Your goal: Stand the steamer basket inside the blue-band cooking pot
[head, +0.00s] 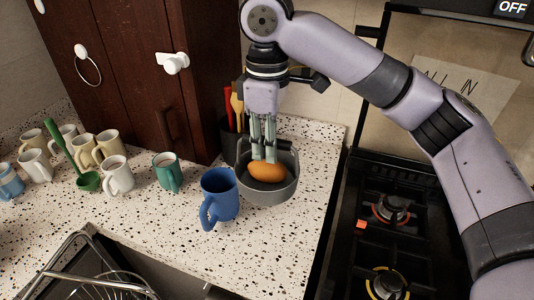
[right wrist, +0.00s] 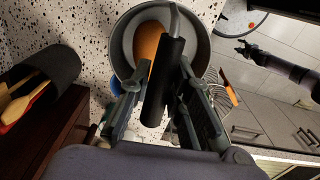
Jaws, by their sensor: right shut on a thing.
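The steamer basket (head: 266,194) is a round grey vessel with an arched handle, near the counter's right end. An orange-brown egg-shaped thing (head: 268,172) lies in it. My right gripper (head: 264,158) points down over the basket and is shut on its handle. In the right wrist view the fingers (right wrist: 160,105) close around the handle's black grip (right wrist: 165,75), above the basket's rim (right wrist: 122,55). I cannot tell whether the basket touches the counter. I see no blue-band cooking pot. A distant arm in the right wrist view ends in a small dark gripper (right wrist: 246,50), seemingly my left.
A blue mug (head: 220,194) stands close left of the basket. A dark utensil holder (head: 230,138) stands behind it. Several mugs and a green ladle (head: 88,182) fill the left counter. A gas stove (head: 395,235) is at right, a sink with a wire rack (head: 85,270) in front.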

